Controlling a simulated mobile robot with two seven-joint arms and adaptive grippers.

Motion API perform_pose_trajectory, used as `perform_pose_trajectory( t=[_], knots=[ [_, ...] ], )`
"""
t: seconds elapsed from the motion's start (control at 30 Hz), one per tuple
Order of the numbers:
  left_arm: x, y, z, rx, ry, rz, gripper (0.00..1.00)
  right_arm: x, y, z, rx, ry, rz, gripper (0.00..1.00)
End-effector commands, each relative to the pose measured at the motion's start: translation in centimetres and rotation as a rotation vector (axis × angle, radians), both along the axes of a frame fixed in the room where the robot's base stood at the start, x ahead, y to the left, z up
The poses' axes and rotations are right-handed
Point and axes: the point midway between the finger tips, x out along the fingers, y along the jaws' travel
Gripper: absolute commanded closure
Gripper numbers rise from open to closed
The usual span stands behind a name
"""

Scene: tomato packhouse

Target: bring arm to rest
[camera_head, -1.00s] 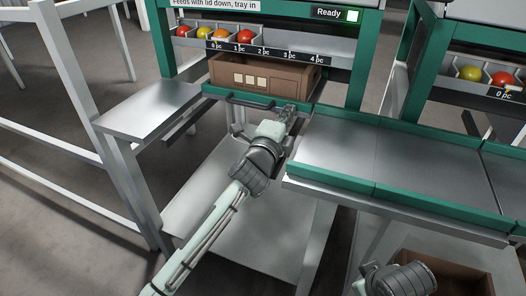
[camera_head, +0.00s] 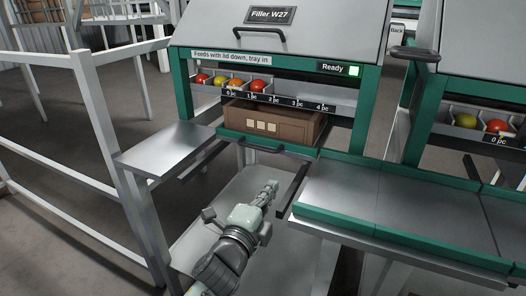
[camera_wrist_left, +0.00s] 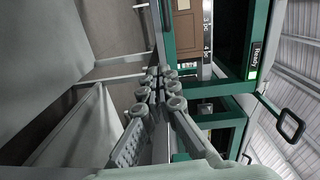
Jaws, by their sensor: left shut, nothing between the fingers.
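My left gripper (camera_head: 268,190) is in the lower middle of the head view, below and in front of the green tray drawer (camera_head: 268,146) of Filler W27. It is shut and empty, and apart from the drawer. In the left wrist view its fingers (camera_wrist_left: 160,80) meet ahead, with the filler's green frame beyond them. My right gripper does not show in the head view.
Filler W27 (camera_head: 271,15) has its lid down and a lit Ready sign (camera_head: 354,71). A brown crate (camera_head: 270,122) sits in it. A metal side shelf (camera_head: 170,148) stands left, and a green-edged conveyor (camera_head: 400,205) right. White railing (camera_head: 100,110) runs at the left.

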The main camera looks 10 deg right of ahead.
Motion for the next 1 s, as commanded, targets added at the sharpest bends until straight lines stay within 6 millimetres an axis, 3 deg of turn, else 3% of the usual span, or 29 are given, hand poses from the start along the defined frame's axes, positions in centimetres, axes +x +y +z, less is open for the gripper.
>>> perform_pose_trajectory(
  t=[0.17,0.27,0.47,0.6,0.8,0.9,1.0],
  knots=[
    [0.0,7.6,-6.6,-0.161,0.31,0.213,1.0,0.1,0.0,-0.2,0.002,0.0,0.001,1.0],
    [-1.5,13.3,-11.7,-0.284,0.525,0.385,1.0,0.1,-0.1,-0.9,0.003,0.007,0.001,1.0],
    [-8.3,23.6,-20.8,-0.5,0.885,0.743,1.0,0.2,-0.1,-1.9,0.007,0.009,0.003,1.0],
    [-15.2,29.8,-25.7,-0.63,1.084,1.006,1.0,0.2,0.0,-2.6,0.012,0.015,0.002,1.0],
    [-23.8,35.7,-29.2,-0.752,1.249,1.302,1.0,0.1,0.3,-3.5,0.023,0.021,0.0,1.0],
    [-26.1,37.0,-29.8,-0.78,1.284,1.381,1.0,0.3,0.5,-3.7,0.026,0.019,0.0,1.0],
    [-27.1,37.5,-30.0,-0.793,1.297,1.416,1.0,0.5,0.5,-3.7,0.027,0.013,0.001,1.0]
  ],
)
